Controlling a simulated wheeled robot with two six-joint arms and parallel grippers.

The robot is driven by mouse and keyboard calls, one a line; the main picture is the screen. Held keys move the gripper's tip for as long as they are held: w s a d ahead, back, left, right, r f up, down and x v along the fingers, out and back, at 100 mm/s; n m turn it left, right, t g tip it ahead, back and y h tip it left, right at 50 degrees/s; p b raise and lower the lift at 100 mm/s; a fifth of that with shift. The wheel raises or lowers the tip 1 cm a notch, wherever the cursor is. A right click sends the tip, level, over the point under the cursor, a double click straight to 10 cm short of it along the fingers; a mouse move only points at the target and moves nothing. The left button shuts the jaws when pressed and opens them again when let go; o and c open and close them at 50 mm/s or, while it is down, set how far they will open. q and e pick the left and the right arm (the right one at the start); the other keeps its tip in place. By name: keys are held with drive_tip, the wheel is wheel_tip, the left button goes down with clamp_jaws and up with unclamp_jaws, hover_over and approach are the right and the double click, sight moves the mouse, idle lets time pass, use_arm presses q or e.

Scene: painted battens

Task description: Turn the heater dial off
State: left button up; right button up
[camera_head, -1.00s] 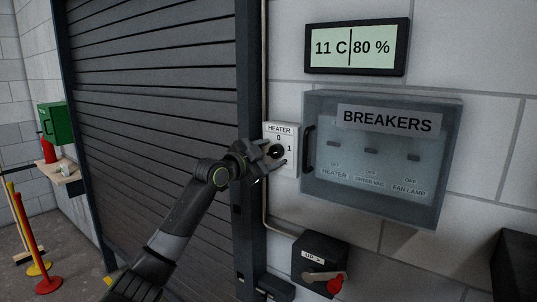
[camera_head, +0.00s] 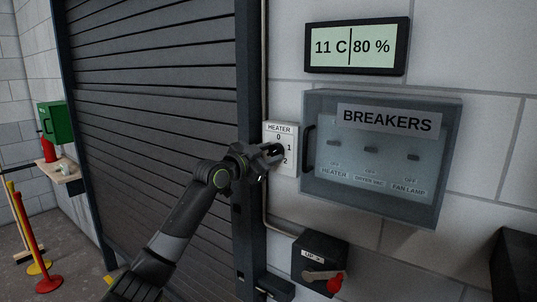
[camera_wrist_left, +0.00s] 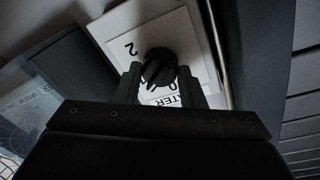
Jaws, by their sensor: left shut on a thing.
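The heater plate (camera_head: 290,164) is a white panel on the wall, marked HEATER, 0, 1 and 2. Its round black dial (camera_wrist_left: 158,68) shows in the wrist view between the two fingers. My left gripper (camera_head: 276,152) reaches the plate from the left, and its jaws are shut on the dial; it also shows in the wrist view (camera_wrist_left: 158,82). The fingers hide most of the dial in the head view. In the wrist view a pale mark shows on the dial's lower side, but I cannot tell exactly which number it faces. My right gripper is out of view.
A breaker box (camera_head: 382,158) with a clear cover and a handle is just right of the plate. A display (camera_head: 357,47) above it reads 11 C and 80 %. A crank box (camera_head: 320,264) with a red knob is below. A shutter (camera_head: 160,110) fills the left.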

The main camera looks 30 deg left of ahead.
use_arm(q)
drive_tip(key=n, duration=0.3)
drive_tip(key=shift+p, duration=0.3)
drive_tip(key=n+p, duration=0.1)
drive_tip(key=n, duration=0.1)
drive_tip(key=shift+n+t, duration=0.4)
drive_tip(key=n+p, duration=0.2)
drive_tip(key=n, duration=0.1)
drive_tip(key=shift+d+n+y, duration=0.1)
drive_tip(key=shift+n+y, duration=0.2)
drive_tip(key=shift+y, duration=0.1)
drive_tip(key=shift+f+n+t+p, duration=0.1)
drive_tip(key=shift+n+t+p, duration=0.2)
drive_tip(key=shift+n+p, duration=0.95)
drive_tip(key=shift+n, duration=0.25)
drive_tip(key=o, duration=1)
drive_tip(key=shift+s, duration=0.1)
